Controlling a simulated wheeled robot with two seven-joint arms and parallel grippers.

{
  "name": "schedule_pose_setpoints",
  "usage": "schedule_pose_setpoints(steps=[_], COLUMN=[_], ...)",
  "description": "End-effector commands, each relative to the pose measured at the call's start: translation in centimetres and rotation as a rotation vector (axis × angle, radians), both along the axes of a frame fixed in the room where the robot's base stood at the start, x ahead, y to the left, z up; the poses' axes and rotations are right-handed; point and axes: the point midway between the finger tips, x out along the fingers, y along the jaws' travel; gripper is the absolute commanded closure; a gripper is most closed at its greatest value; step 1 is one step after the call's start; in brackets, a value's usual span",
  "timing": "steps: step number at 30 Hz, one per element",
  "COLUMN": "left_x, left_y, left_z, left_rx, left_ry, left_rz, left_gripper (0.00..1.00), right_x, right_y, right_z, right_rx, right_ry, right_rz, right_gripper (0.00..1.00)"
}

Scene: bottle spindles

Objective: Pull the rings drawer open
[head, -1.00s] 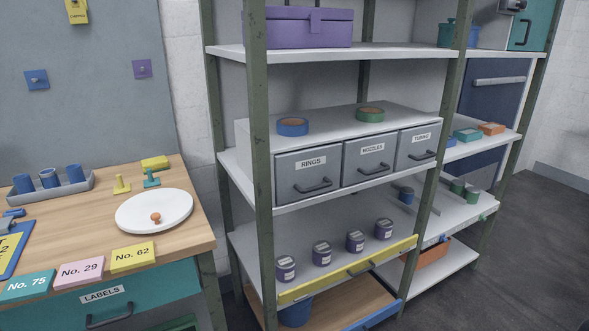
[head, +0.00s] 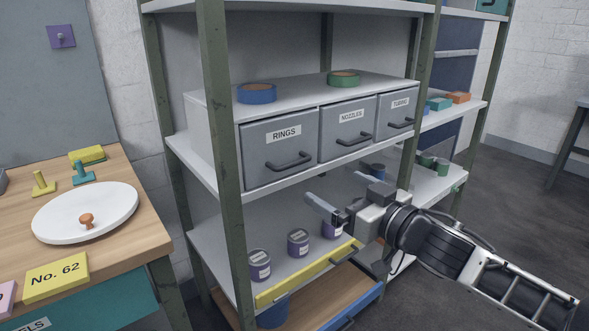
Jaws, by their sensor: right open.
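The rings drawer (head: 275,148) is a grey drawer front labelled RINGS, at the left of a row of three in the grey cabinet on the middle shelf. It is shut, flush with its neighbours. Its dark bar handle (head: 289,162) sits low on the front. My right gripper (head: 318,222) has come in from the right, below and to the right of the handle, in front of the shelf with the purple jars. It is open and empty, its fingers pointing left, apart from the handle. My left gripper is not in view.
The nozzles drawer (head: 347,130) and the tubing drawer (head: 397,113) are shut beside it. A green shelf post (head: 222,150) stands just left of the rings drawer. Blue tape (head: 257,94) and green tape (head: 343,79) lie on the cabinet. Purple jars (head: 298,243) stand below.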

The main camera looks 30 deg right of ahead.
Motion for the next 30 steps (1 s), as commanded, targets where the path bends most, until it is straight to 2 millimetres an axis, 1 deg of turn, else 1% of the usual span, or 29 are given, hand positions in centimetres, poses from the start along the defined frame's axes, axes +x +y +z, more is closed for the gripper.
schedule_pose_setpoints(steps=[1,3,11,21,27,30], left_x=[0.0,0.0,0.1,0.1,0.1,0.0], left_y=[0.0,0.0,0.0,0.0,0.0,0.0], left_z=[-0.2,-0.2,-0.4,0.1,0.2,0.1], left_rx=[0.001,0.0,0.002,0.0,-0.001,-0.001], left_ry=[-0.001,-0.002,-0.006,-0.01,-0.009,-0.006], left_rz=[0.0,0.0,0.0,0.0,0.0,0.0], left_gripper=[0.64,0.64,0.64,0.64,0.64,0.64], right_x=[0.9,2.0,5.8,10.7,12.9,13.5], right_y=[0.0,0.1,0.4,0.7,0.9,1.0], right_z=[0.1,0.1,0.1,0.2,0.0,0.0], right_rx=[-0.005,-0.002,-0.003,0.0,0.0,-0.001], right_ry=[-0.005,-0.004,-0.003,-0.001,0.001,0.002], right_rz=[0.001,0.0,-0.003,-0.004,-0.004,-0.004], right_gripper=[0.0,0.0,0.0,0.0,0.0,0.0])
